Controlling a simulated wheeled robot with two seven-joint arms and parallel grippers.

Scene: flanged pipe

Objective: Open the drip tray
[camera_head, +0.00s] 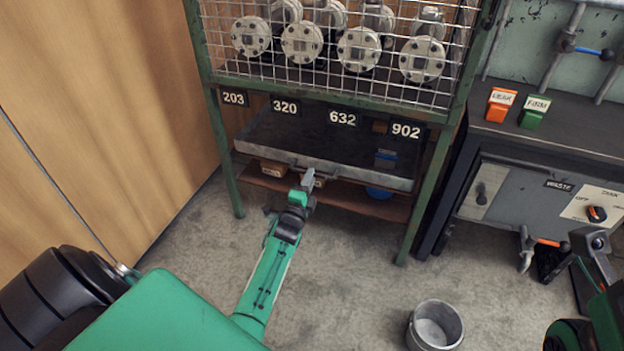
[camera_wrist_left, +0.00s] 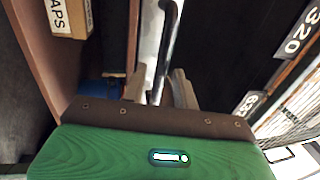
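The drip tray (camera_head: 345,170) is a wide, shallow dark tray with a grey front rim, set under the wire cage in the green frame. My left gripper (camera_head: 308,182) is at the tray's front, a little left of its middle. In the left wrist view, a dark bar-like handle (camera_wrist_left: 168,45) runs between the two fingers of my left gripper (camera_wrist_left: 160,88). The fingers look apart, with narrow gaps beside the bar. My right arm shows at the right edge of the head view; its fingers cannot be made out.
A lower shelf (camera_head: 345,193) carries small boxes, one lettered "APS" in part (camera_wrist_left: 70,15). A metal bucket (camera_head: 436,325) stands on the floor at the front. The wooden wall (camera_head: 110,90) is at left.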

